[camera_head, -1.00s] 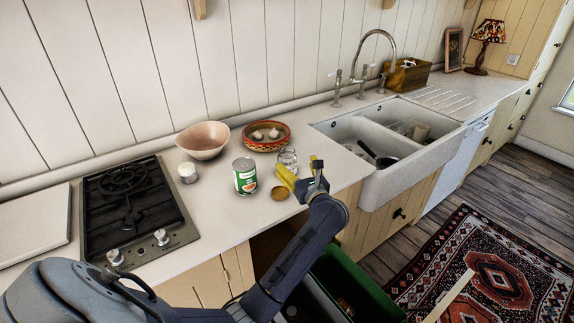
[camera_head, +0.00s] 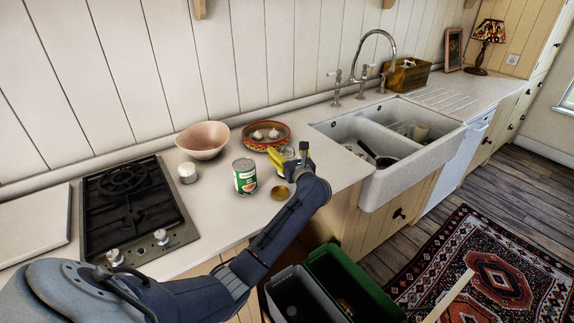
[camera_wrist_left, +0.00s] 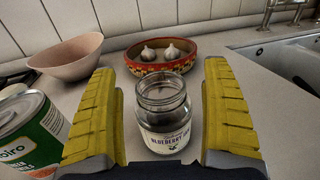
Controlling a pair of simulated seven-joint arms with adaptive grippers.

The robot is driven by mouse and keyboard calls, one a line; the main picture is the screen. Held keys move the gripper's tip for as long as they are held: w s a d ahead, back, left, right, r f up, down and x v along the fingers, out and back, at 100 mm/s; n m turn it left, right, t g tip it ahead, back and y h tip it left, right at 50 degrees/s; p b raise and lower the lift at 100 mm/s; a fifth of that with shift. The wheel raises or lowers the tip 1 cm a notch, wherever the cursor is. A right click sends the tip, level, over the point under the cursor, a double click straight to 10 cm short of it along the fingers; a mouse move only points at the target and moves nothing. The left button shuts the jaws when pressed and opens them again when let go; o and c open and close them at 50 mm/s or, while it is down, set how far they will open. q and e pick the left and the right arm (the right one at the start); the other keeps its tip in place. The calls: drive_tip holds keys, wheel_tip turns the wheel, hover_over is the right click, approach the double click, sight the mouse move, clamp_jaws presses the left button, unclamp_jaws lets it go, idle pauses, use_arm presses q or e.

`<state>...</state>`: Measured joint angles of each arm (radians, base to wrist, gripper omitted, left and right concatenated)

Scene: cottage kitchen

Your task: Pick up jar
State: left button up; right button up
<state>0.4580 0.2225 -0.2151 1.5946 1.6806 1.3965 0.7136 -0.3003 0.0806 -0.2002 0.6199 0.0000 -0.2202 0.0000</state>
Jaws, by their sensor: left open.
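The jar (camera_wrist_left: 163,115) is clear glass with no lid on and a white label reading "blueberry". It stands upright on the counter and looks empty. In the left wrist view it sits between the two yellow fingers of my left gripper (camera_wrist_left: 164,120), which are spread with a gap on each side. In the head view the jar (camera_head: 287,153) is mostly hidden behind my left gripper (camera_head: 289,158). A round gold lid (camera_head: 280,192) lies flat on the counter in front of the jar. My right gripper is not in view.
A green-labelled can (camera_head: 245,177) stands left of the jar. A patterned bowl with garlic (camera_head: 266,143) is just behind, and a pink bowl (camera_head: 203,141) is further left. The sink (camera_head: 390,140) is to the right. A small white candle (camera_head: 187,173) stands near the hob (camera_head: 130,205).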

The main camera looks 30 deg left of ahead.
use_arm(q)
drive_tip(key=shift+w+a, duration=0.1)
drive_tip(key=shift+a, duration=0.05)
drive_tip(key=c, duration=1.8)
